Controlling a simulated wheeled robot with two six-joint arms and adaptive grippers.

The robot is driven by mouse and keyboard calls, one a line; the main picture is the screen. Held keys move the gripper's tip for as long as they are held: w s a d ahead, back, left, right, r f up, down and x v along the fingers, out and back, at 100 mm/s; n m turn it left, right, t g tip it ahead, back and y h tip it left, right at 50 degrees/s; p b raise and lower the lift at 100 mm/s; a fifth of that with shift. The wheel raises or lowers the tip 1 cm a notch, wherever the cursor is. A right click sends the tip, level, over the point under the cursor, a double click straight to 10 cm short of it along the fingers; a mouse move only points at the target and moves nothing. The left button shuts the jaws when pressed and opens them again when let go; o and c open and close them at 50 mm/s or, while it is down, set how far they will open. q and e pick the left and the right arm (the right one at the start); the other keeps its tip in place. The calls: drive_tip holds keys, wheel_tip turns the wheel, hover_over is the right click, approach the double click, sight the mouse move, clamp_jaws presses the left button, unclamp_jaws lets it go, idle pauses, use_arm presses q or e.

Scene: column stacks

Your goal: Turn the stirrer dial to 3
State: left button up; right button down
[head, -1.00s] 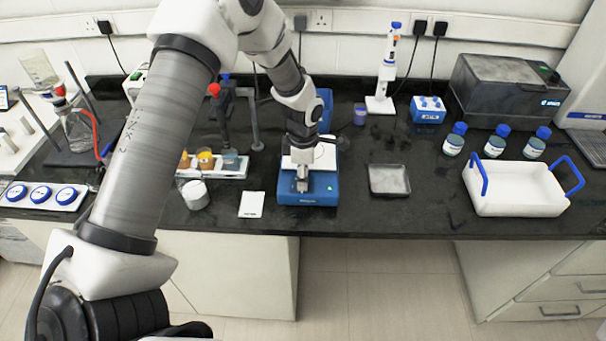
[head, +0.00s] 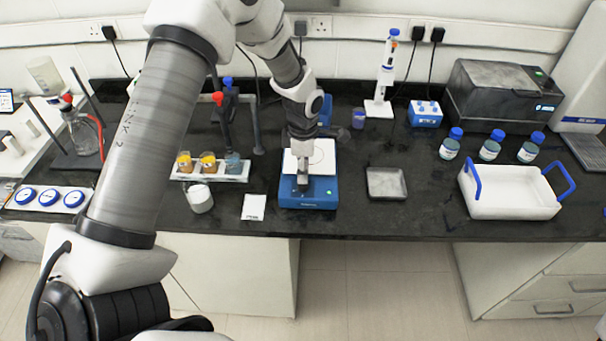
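The stirrer (head: 322,196) is a blue box with a white top plate (head: 322,155) on the black bench, near the front edge at the middle of the head view. My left gripper (head: 302,186) points down at the stirrer's front panel, where the dial would be. The gripper covers the dial, so its setting cannot be read. The fingers are small and dark here, and I cannot tell whether they are open or shut on the dial. My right gripper is not in view.
A grey tray (head: 386,183) lies to the right, then a white blue-handled crate (head: 512,204). Bench between tray and crate is clear.

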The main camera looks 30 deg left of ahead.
use_arm(q)
drive_tip(key=shift+r+p, duration=1.55)
drive_tip(key=shift+r, duration=0.65)
wheel_tip(320, 180, up, 12)
drive_tip(key=shift+w, duration=0.1)
drive_tip(key=shift+c, duration=0.2)
